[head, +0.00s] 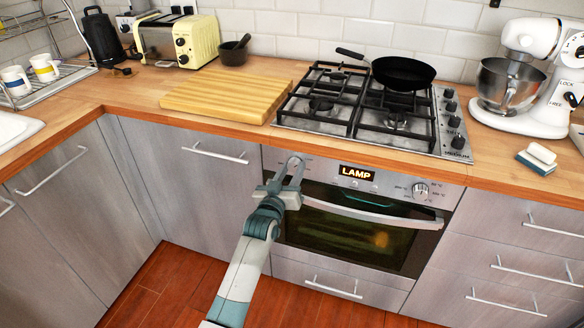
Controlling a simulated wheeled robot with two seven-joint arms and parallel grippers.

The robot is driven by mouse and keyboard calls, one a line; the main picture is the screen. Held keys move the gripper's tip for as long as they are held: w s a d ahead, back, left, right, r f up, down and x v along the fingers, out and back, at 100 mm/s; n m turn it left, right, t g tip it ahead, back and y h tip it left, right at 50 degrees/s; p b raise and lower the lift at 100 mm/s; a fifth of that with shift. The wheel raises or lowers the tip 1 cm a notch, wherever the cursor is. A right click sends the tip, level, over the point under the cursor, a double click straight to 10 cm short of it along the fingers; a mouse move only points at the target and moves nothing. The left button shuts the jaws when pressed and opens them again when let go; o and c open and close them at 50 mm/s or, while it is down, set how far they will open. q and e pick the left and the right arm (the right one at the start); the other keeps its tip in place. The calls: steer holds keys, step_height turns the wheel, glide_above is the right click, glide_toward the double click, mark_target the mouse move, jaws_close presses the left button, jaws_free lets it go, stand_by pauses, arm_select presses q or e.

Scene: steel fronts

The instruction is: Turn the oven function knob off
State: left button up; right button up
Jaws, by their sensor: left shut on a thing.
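The oven (350,222) is under the counter, its display (357,173) reading "LAMP" in lit letters. A warm glow shows behind its door glass. The oven function knob (294,161) is at the left of the control panel, partly covered by my fingers. My left gripper (292,166) reaches up from below and is shut on this knob, one finger on each side. The knob's pointer is too small to read. A second knob (420,190) is at the right of the panel, with nothing touching it. My right gripper is not in view.
The oven door handle (372,211) sticks out below the panel, just right of my gripper. Above are a gas hob (333,122) with a black pan (403,73) and a cutting board (228,93). A stand mixer (519,85) stands at right. The floor (180,275) in front is clear.

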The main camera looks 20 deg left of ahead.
arm_select(q)
steer(key=n+p, duration=0.2)
steer(key=n, duration=0.2)
steer(key=shift+r+n, duration=0.1)
steer(key=shift+n, duration=0.2)
steer(key=n+p, duration=0.1)
steer(key=n, duration=0.3)
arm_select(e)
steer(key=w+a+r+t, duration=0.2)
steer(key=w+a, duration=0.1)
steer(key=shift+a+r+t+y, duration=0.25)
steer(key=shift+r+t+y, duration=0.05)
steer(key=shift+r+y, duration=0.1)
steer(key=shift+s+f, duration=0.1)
arm_select(q)
steer(key=o, duration=1)
steer(key=shift+o, duration=0.2)
steer(key=shift+s, duration=0.1)
steer(key=s, duration=1.7)
steer(key=shift+a+b, duration=0.25)
steer(key=shift+b, duration=0.1)
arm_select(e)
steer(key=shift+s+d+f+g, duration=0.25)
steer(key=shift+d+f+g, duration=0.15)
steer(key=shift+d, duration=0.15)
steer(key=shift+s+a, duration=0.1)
